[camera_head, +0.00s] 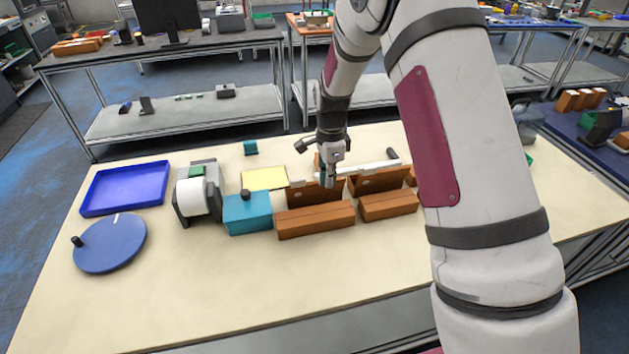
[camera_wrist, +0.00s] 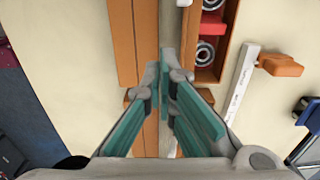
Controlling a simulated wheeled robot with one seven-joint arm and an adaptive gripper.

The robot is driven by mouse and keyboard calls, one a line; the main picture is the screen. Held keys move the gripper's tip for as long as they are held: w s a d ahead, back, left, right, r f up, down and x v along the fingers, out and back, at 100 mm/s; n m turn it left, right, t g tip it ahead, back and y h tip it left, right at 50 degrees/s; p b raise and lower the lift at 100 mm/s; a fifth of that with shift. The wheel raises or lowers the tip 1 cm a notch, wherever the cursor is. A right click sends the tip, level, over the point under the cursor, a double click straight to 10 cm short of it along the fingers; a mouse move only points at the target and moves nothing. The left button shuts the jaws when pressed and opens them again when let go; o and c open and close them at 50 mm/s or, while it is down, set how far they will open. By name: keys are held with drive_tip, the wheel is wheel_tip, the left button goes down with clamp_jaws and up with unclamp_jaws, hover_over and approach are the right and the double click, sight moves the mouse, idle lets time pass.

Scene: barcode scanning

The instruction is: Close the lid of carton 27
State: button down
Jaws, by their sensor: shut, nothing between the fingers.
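Two brown cartons stand side by side on the table, the left one (camera_head: 316,221) and the right one (camera_head: 389,206). Behind each stands a raised brown panel, the left panel (camera_head: 303,195) and the right panel (camera_head: 381,181), like an open lid. No number is legible, so I cannot tell which is carton 27. My gripper (camera_head: 330,184) is shut and empty, pointing down at the left panel. In the wrist view its teal fingers (camera_wrist: 165,62) are between a brown strip (camera_wrist: 136,45) and an open brown box (camera_wrist: 229,40) with bearings (camera_wrist: 206,52) inside. Contact is unclear.
A teal box (camera_head: 248,214), label printer (camera_head: 198,195), blue tray (camera_head: 124,188) and round blue plate (camera_head: 110,243) stand left on the table (camera_head: 230,290). A yellow sheet (camera_head: 264,178) lies behind the teal box. The table's front is clear.

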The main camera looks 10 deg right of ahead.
sight(324, 193)
drive_tip(key=shift+w+f+b, duration=1.8)
drive_tip(key=shift+w+b, duration=0.05)
drive_tip(key=shift+w, duration=0.1)
drive_tip(key=shift+r, duration=0.1)
drive_tip(key=shift+r+p, duration=0.4)
drive_tip(key=shift+r, duration=2.15)
